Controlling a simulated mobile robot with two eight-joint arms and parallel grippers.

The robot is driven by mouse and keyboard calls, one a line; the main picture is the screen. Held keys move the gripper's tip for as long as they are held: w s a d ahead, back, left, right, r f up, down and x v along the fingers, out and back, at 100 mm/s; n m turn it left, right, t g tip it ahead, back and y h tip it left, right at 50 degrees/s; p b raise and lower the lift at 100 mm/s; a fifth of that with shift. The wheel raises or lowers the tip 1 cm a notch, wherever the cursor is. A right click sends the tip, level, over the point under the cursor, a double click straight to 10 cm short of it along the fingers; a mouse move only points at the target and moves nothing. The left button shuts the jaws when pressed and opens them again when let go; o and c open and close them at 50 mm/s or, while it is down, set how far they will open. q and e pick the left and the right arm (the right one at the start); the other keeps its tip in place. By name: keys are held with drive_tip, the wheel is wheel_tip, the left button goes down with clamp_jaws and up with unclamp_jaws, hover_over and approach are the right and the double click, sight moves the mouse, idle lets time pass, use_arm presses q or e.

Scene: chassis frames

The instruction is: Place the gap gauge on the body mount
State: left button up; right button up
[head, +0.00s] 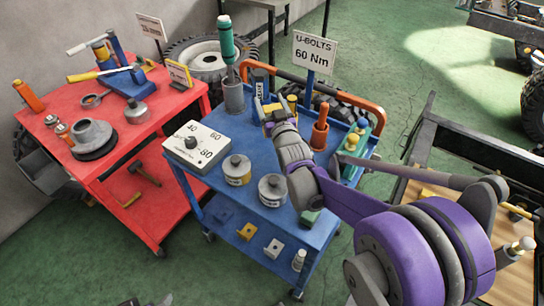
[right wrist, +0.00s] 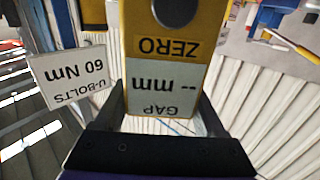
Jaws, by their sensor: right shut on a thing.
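My right gripper (head: 270,116) is over the blue cart, its arm coming in from the right. It is shut on the gap gauge (head: 281,113), a yellow block. In the right wrist view the gap gauge (right wrist: 162,75) sits upside down between the two dark fingers, showing a pale "GAP -- mm" display, the word ZERO and a dark round button. I cannot pick out the body mount with certainty. Part of a dark chassis frame (head: 465,148) shows at the right, partly hidden by my arm. My left gripper is not in view.
The blue cart (head: 206,187) carries a torque dial box (head: 199,146), tins (head: 237,169), an orange holder (head: 320,128) and a "U-BOLTS 60 Nm" sign (head: 314,52). A red table (head: 150,135) with tools stands left. Green floor (head: 395,75) is open behind the cart.

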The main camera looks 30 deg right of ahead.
use_arm(q)
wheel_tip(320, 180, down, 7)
drive_tip(key=b, duration=0.4)
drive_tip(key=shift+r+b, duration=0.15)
drive_tip(key=shift+b, duration=0.2)
use_arm(e)
drive_tip(key=s+d+f+h, duration=0.1)
drive_tip(key=d+f, duration=0.3)
drive_tip(key=f, duration=0.6)
drive_tip(key=shift+s+m, duration=0.3)
drive_tip(key=shift+s, duration=0.15)
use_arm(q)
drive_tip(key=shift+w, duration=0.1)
use_arm(e)
drive_tip(key=shift+f, duration=0.2)
drive_tip(key=o, duration=1.5)
drive_tip(key=shift+r, duration=0.1)
